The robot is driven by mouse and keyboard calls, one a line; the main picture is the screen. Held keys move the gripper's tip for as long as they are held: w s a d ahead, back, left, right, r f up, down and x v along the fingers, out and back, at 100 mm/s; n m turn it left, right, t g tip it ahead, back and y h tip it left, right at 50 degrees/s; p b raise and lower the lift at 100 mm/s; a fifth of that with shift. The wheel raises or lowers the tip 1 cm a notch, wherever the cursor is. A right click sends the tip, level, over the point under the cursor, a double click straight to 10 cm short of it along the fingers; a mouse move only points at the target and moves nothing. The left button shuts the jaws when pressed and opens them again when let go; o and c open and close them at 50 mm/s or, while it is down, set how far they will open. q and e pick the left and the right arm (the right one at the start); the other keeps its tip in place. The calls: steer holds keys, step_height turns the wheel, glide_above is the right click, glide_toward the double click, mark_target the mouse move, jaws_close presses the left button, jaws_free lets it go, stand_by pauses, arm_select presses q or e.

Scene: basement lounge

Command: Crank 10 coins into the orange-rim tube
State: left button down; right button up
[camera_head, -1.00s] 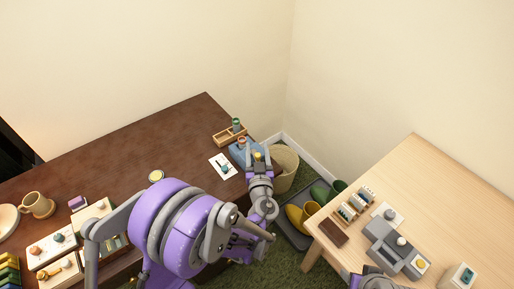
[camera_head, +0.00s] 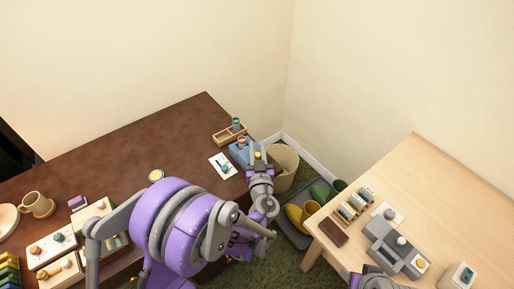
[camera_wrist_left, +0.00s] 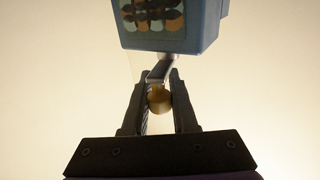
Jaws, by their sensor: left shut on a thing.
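A blue coin machine (camera_head: 238,152) stands at the right end of the dark brown table. A small orange-rimmed round opening (camera_head: 241,140) shows at its top; whether this is the tube's rim is too small to tell. My left gripper (camera_head: 257,152) is at the machine's right side, shut on the yellow crank knob (camera_head: 258,156). In the left wrist view the knob (camera_wrist_left: 159,98) sits between the two fingers, on a grey crank arm (camera_wrist_left: 160,70) below the blue machine body (camera_wrist_left: 170,35). Coloured discs show in its window. A grey part of my right arm (camera_head: 372,280) shows at the bottom; its jaws are unclear.
A wooden tray (camera_head: 226,139) with a green-topped tube (camera_head: 236,124) stands behind the machine. A white card (camera_head: 222,166) lies at its left. A woven basket (camera_head: 284,166) stands on the floor to the right. A pale table (camera_head: 440,190) carries a grey device (camera_head: 392,250).

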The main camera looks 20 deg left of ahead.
arm_select(q)
steer(key=shift+d+n+y, duration=0.1)
steer(key=shift+n+y, duration=0.2)
steer(key=shift+y, duration=0.1)
steer(key=n+g+y, duration=0.2)
steer(key=shift+w+y, duration=0.2)
steer(key=shift+y, duration=0.2)
steer(key=n+g+y, duration=0.3)
steer(key=y, duration=0.1)
steer(key=shift+w+d+n+g, duration=0.1)
steer(key=shift+w+n+g, duration=0.2)
steer(key=n+g+y, duration=0.1)
steer(key=g, duration=0.1)
steer(key=n+g+y, duration=0.1)
steer(key=n+g, duration=0.1)
steer(key=n+g+y, duration=0.1)
steer(key=g, duration=0.1)
steer(key=shift+w, duration=0.3)
steer(key=shift+w+a+n+g+y, duration=0.15)
steer(key=shift+n+g+y, duration=0.15)
steer(key=shift+n+g, duration=0.75)
steer(key=shift+s+a+n+g+y, duration=0.25)
steer(key=shift+n+g, duration=0.4)
steer(key=shift+g, duration=0.7)
steer(key=shift+w, duration=0.2)
steer(key=c, duration=0.7)
jaws_free()
